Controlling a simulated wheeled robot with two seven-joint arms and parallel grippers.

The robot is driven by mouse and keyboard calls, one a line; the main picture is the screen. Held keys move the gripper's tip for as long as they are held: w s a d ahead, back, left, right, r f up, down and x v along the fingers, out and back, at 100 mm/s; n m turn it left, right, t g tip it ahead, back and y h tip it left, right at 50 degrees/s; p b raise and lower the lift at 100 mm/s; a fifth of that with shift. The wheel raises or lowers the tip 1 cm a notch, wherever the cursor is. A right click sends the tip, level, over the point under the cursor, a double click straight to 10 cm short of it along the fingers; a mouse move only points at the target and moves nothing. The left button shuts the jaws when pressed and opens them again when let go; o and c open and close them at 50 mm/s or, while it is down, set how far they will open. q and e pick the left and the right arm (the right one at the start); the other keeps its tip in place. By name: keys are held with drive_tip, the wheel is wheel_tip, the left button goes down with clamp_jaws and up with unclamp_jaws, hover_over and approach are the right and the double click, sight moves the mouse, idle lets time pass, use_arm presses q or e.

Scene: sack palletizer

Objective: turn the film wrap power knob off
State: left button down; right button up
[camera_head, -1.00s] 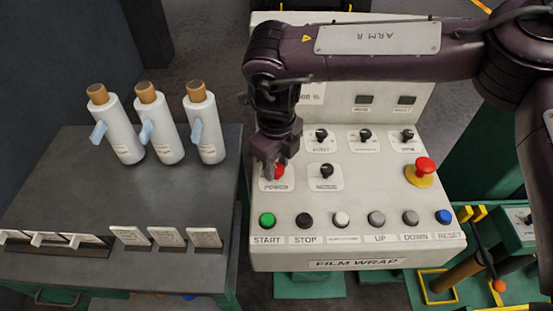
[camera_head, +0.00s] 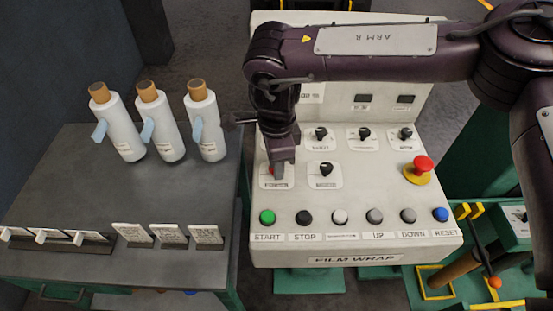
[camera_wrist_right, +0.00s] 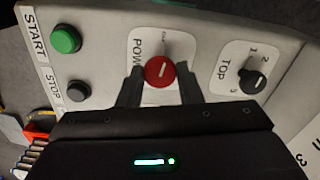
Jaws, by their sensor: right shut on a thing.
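The red power knob (camera_head: 269,171) sits on the white film wrap panel (camera_head: 385,193), above the green START button, mostly hidden by my right gripper (camera_head: 278,173) in the head view. In the right wrist view, the knob (camera_wrist_right: 160,73) shows a white pointer line on its face. The fingers of my right gripper (camera_wrist_right: 159,88) stand on either side of the knob, shut on it. Part of the POWER label shows beside the knob. My left gripper is out of view.
A black knob (camera_head: 325,169) is to the right, with a row of several knobs behind. A red emergency stop (camera_head: 423,165) is at the panel's right. Push buttons, including green START (camera_head: 267,217), line the front. White bottles (camera_head: 162,124) stand on the left table (camera_head: 75,185).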

drive_tip(key=shift+w+r+n, duration=0.1)
drive_tip(key=shift+r+n, duration=0.05)
drive_tip(key=shift+n, duration=0.85)
drive_tip(key=o, duration=1)
drive_tip(key=shift+c, duration=0.2)
wheel_tip(320, 180, up, 8)
drive_tip(key=shift+f+b, duration=0.2)
drive_tip(key=shift+b, duration=0.5)
